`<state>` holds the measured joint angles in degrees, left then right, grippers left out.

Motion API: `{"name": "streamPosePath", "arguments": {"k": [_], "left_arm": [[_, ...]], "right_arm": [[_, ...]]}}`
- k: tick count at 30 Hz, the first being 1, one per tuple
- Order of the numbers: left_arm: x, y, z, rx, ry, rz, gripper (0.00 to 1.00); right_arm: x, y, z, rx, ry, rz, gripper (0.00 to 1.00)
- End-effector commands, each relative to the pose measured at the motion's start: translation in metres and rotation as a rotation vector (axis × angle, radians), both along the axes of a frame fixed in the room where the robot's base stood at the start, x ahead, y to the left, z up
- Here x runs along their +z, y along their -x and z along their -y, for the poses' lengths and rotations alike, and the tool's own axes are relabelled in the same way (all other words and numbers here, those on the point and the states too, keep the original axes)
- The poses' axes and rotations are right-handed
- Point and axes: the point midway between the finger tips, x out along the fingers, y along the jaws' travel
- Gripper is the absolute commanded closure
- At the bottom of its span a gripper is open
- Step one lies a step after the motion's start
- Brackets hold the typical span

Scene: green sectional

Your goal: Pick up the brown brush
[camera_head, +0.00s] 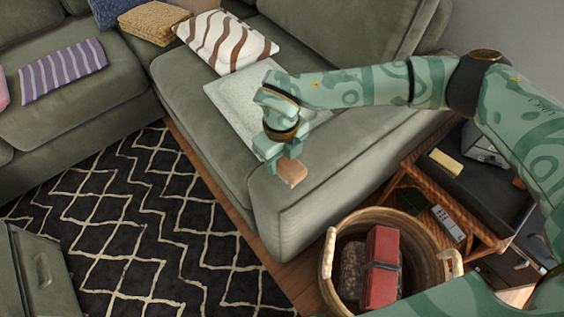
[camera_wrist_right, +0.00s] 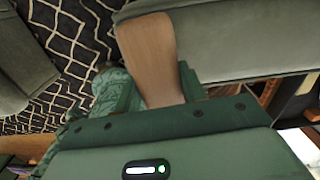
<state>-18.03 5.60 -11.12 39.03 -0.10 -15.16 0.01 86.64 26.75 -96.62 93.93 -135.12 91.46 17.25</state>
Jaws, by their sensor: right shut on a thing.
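The brown brush (camera_wrist_right: 148,50) shows in the right wrist view as a smooth, flat wooden piece with a rounded end. It sits between the fingers of my right gripper (camera_wrist_right: 155,95), which is shut on it. In the head view my right gripper (camera_head: 283,162) is above the front arm of the sofa, and a small part of the brush (camera_head: 292,173) sticks out below the fingers. The rest of the brush is hidden by the gripper. My left gripper is not in view.
A green sectional sofa (camera_head: 330,175) fills the middle, with a striped cushion (camera_head: 225,42) on it. A woven basket (camera_head: 440,245) holding a red item (camera_head: 382,262) stands at the lower right. A side table (camera_head: 500,195) is beside it. A patterned rug (camera_head: 130,215) lies at left.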

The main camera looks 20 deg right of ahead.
Motion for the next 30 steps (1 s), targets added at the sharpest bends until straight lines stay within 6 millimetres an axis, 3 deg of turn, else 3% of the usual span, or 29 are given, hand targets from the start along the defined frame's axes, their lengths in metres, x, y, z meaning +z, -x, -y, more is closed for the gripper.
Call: {"name": "streamPosePath", "arguments": {"k": [1,3,9,18,24,30], "left_arm": [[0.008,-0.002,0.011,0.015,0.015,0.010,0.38],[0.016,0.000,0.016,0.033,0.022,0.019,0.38],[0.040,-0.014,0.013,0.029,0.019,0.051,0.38],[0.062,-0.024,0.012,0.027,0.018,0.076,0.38],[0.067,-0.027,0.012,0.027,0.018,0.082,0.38],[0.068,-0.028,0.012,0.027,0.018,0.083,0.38]], "right_arm": [[0.017,0.008,0.000,0.002,-0.001,0.006,0.84],[0.032,0.019,0.000,0.003,-0.001,0.007,0.84],[0.073,0.056,0.001,0.004,-0.002,0.006,0.84],[0.092,0.115,0.003,0.002,0.000,0.001,0.84],[0.098,0.135,0.004,0.001,0.000,0.001,0.84],[0.099,0.140,0.004,0.000,0.000,0.000,0.84]]}}
